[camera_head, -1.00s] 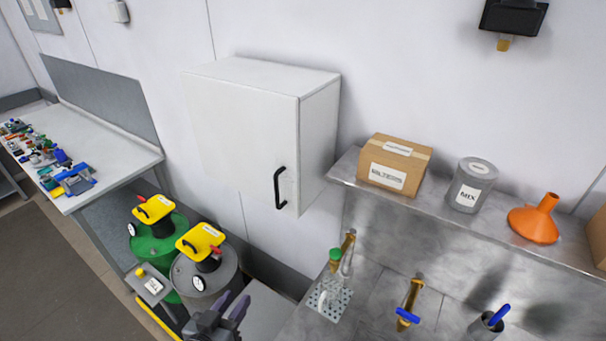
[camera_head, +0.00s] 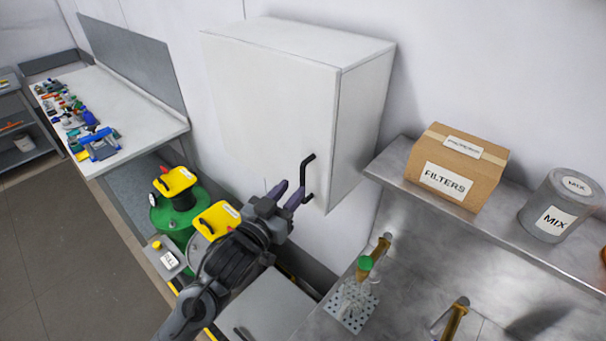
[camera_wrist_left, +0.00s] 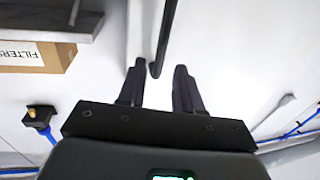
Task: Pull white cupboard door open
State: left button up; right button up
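The white cupboard (camera_head: 365,115) hangs on the wall, and its white door (camera_head: 268,110) is shut. A black bar handle (camera_head: 307,180) stands upright near the door's lower right edge. My left gripper (camera_head: 291,195) is open, with its purple-grey fingers right beside the handle's lower part. In the left wrist view the handle (camera_wrist_left: 164,38) runs down towards the gap between the two spread fingertips (camera_wrist_left: 159,72). The fingers are not closed on it; whether one touches it I cannot tell. My right gripper is out of view.
Drums with yellow tops (camera_head: 178,181) stand below and left of the cupboard, close to my left arm. A steel shelf (camera_head: 405,183) at right holds a filters box (camera_head: 458,168) and a grey mix can (camera_head: 560,206). A bottle with a green cap (camera_head: 364,264) stands below.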

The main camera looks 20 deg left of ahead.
aim_at(301, 178)
pick_arm(q)
jog(key=shift+w+d+p, duration=0.25)
jog(key=shift+w+p, duration=0.05)
jog(key=shift+w, duration=1.3)
jog(key=shift+w+d+p, duration=0.2)
jog(key=shift+w+p, duration=0.1)
jog(key=shift+w, duration=1.25)
grip_shut()
